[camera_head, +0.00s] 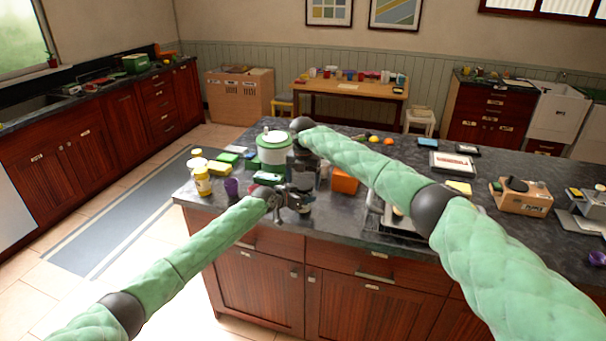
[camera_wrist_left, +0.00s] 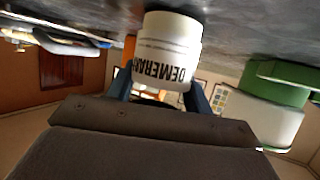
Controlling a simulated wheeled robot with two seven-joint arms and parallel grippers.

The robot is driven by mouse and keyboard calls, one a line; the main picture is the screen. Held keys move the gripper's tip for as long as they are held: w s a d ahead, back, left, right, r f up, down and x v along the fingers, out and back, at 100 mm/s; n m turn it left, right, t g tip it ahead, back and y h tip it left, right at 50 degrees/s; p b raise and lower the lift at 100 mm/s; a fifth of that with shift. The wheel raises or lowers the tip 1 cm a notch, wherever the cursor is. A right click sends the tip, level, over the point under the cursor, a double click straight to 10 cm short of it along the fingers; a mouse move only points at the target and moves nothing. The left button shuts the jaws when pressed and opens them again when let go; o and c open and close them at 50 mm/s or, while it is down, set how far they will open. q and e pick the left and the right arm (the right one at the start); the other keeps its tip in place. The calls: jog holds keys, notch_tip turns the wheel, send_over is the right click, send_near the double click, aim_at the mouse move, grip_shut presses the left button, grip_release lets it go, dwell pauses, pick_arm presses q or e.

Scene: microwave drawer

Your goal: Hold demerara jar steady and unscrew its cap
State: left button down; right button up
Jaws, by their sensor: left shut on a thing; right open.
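The demerara jar (camera_wrist_left: 166,50) is white with dark lettering and fills the middle of the left wrist view, which looks upside down. My left gripper (camera_head: 291,198) is shut on the jar, with a blue finger on each side of it in the left wrist view (camera_wrist_left: 165,95). In the head view the jar (camera_head: 305,207) is mostly hidden behind my left gripper, near the counter's front edge. My right gripper (camera_head: 301,180) is open and comes down from above, close over the jar. The cap cannot be made out clearly, nor whether the right fingers touch it.
A white and green canister (camera_head: 273,150) stands just behind; it also shows in the left wrist view (camera_wrist_left: 272,115). Yellow bottles (camera_head: 202,182), a purple cup (camera_head: 231,187) and small green boxes (camera_head: 267,178) are to the left. An orange box (camera_head: 345,182) is at right.

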jog(key=shift+f, duration=0.1)
jog(key=c, duration=1)
jog(key=shift+n, duration=1.6)
jog(key=o, duration=1.1)
jog(key=shift+a, duration=0.1)
